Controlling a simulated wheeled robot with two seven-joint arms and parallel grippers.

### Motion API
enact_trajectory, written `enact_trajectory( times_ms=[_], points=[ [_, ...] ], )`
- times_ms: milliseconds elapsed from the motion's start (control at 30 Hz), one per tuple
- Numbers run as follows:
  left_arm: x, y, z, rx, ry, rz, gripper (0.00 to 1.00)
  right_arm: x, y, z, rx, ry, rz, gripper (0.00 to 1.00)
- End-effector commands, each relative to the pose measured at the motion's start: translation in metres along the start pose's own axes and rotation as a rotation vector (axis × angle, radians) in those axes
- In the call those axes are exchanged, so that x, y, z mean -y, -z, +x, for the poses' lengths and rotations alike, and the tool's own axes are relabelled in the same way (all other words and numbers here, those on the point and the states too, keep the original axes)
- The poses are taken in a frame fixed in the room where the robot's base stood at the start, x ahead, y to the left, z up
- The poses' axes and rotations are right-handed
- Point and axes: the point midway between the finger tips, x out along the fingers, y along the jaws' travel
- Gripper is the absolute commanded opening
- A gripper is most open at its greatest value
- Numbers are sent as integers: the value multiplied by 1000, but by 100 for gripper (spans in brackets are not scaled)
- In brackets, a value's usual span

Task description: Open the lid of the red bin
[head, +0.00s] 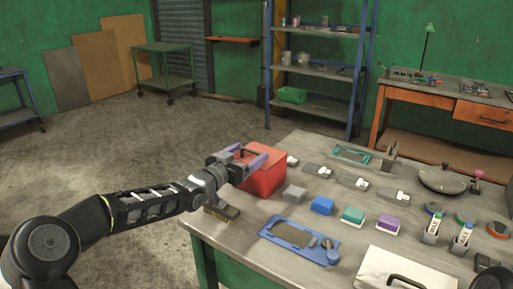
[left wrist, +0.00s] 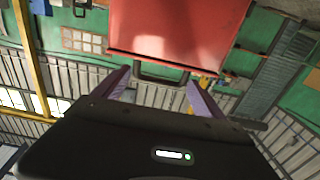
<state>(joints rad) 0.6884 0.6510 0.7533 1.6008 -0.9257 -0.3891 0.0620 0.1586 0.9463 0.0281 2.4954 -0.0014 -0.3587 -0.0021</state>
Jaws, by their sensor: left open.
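The red bin (head: 264,178) stands at the left edge of the workbench. In the left wrist view a red panel of the bin (left wrist: 180,28) fills the top middle. A dark handle (left wrist: 160,76) runs along that panel's lower edge. My left gripper (head: 247,158) is at the bin's upper left side, partly covering it. Its purple fingers are open, one on each side of the handle in the left wrist view (left wrist: 158,80). I cannot tell whether they touch it or whether the lid is raised. My right gripper is not in view.
The grey workbench (head: 232,232) holds a brush (head: 222,211), a blue tray-like frame (head: 300,240), and several coloured blocks (head: 322,205) right of the bin. A blue shelf rack (head: 318,70) stands behind. Open floor (head: 110,150) lies left of the bench.

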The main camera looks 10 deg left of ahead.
Motion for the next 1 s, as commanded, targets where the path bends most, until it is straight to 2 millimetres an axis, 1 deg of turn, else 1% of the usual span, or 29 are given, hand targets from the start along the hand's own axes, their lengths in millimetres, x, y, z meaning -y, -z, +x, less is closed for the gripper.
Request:
enact_trajectory(
  times_ms=[33,100,200,300,400,633,667,1000],
  points=[
    [-1,2,9,-3,-2,-2,81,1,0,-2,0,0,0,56],
    [-1,1,21,-1,-2,-2,81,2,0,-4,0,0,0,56],
    [-1,1,34,-1,-2,-1,81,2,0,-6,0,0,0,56],
    [0,1,42,-1,0,-1,81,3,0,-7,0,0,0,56],
    [0,0,46,0,0,0,81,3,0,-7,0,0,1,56],
    [0,0,46,0,0,1,81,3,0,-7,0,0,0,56],
    [0,0,46,0,0,1,80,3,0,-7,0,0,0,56],
    [1,0,46,0,1,1,52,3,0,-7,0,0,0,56]
  ],
)
